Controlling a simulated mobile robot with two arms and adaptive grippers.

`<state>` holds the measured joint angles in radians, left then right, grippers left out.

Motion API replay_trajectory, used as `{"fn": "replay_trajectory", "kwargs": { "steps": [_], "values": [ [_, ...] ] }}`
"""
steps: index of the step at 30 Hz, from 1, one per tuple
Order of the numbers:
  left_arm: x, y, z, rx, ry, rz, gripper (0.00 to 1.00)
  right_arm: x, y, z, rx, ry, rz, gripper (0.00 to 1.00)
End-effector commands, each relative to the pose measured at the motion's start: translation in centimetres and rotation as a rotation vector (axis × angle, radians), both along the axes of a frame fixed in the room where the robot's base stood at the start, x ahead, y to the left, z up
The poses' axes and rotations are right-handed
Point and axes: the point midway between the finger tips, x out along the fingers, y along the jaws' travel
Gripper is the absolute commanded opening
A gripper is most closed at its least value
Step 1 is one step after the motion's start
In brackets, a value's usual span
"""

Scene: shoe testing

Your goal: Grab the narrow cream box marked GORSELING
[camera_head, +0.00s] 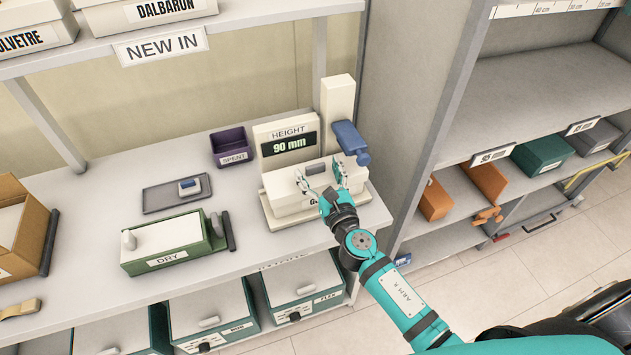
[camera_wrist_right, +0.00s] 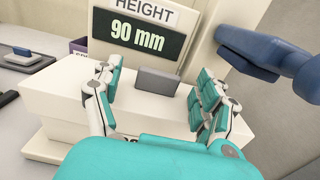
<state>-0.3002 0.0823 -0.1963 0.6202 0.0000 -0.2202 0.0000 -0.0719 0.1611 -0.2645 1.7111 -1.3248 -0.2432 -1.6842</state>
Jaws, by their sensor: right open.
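The narrow cream box (camera_head: 283,197) lies on the base plate of the height gauge (camera_head: 285,130); only the start of its lettering, a "G", shows beside my gripper. A grey grip block (camera_head: 315,167) stands on its top. My right gripper (camera_head: 321,172) is open, with its teal-padded fingers above the box on either side of the grip block. In the right wrist view the box (camera_wrist_right: 60,105) spans below the fingers, and the grip block (camera_wrist_right: 157,81) stands between them with gaps on both sides. My left gripper is not in view.
The gauge reads 90 mm, and its blue arm (camera_head: 350,140) hangs close to my right gripper. A purple SPENT bin (camera_head: 232,143), a grey tray (camera_head: 163,198) and a green DRY box (camera_head: 140,258) stand to the left.

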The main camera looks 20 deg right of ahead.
Motion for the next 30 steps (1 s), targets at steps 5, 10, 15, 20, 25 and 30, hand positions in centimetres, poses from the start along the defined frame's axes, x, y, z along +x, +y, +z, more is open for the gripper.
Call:
{"fn": "replay_trajectory", "kwargs": {
  "steps": [5, 10, 15, 20, 25, 30],
  "values": [
    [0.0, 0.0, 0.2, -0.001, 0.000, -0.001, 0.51, 2.1, 0.1, 0.0, 0.001, 0.000, -0.001, 0.75],
    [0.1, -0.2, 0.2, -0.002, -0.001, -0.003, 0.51, 2.3, 0.1, 0.0, 0.001, 0.001, 0.000, 0.75],
    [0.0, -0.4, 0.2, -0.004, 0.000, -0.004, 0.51, 2.3, 0.1, 0.0, 0.000, 0.001, 0.000, 0.65],
    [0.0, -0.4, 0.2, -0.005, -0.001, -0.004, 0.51, 2.3, 0.1, 0.0, 0.000, 0.000, 0.000, 0.44],
    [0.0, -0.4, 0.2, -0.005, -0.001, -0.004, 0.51, 2.3, 0.1, 0.0, 0.000, 0.000, 0.000, 0.21],
    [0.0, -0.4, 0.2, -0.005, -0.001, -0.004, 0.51, 2.3, 0.1, 0.0, 0.000, 0.001, 0.000, 0.00]
  ]
}}
